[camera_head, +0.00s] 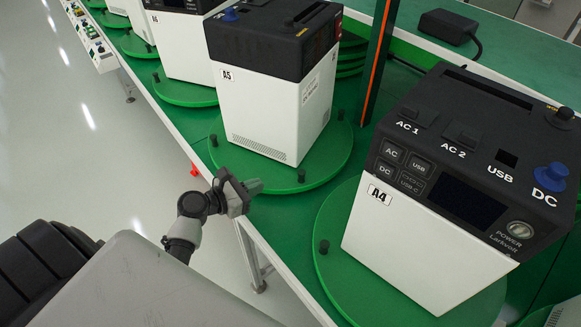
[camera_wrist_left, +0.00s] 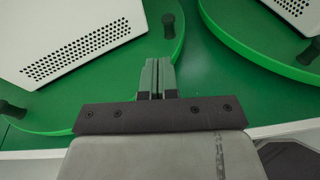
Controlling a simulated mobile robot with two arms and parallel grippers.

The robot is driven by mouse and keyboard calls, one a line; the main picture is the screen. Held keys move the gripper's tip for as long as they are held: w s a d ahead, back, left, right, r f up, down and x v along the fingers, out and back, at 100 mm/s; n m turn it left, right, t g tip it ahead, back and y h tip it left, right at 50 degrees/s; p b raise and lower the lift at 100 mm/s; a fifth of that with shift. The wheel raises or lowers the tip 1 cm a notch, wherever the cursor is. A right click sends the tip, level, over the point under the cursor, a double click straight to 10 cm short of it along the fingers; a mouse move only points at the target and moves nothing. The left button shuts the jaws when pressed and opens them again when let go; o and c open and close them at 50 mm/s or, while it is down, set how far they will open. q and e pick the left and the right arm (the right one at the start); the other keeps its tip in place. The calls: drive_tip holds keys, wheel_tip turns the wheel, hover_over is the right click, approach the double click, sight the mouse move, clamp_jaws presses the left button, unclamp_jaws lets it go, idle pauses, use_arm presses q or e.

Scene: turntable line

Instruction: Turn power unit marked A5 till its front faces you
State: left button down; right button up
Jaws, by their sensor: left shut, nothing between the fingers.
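The power unit marked A5 (camera_head: 262,112) is a white box with a black top, upright on its green turntable (camera_head: 325,165). The A5 label is on a plain face with vents; no screen or button panel shows on the two sides I see. Its vented lower part (camera_wrist_left: 85,48) and turntable (camera_wrist_left: 75,118) show at left in the left wrist view. Black pegs (camera_head: 301,175) stand on the turntable's rim. My right gripper is not in view.
The unit marked A4 (camera_head: 390,235) stands on the nearer turntable (camera_head: 340,275), its screen and button panel visible. More units on turntables (camera_head: 185,92) line the table farther back. An upright post (camera_head: 376,65) and a black adapter (camera_head: 447,26) are behind A5.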

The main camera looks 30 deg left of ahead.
sight(299, 175)
use_arm(q)
drive_tip(key=w+d, duration=0.1)
drive_tip(key=w, duration=0.2)
drive_tip(key=w+d+f+g+p, duration=0.1)
drive_tip(key=w+d, duration=0.1)
drive_tip(key=w, duration=0.1)
drive_tip(key=w+d+f+g+h, duration=0.1)
drive_tip(key=w+d, duration=0.1)
drive_tip(key=w, duration=0.1)
drive_tip(key=shift+d+f+m+p, duration=0.15)
drive_tip(key=shift+d+m+p, duration=0.1)
drive_tip(key=shift+m+p, duration=0.15)
idle(0.4)
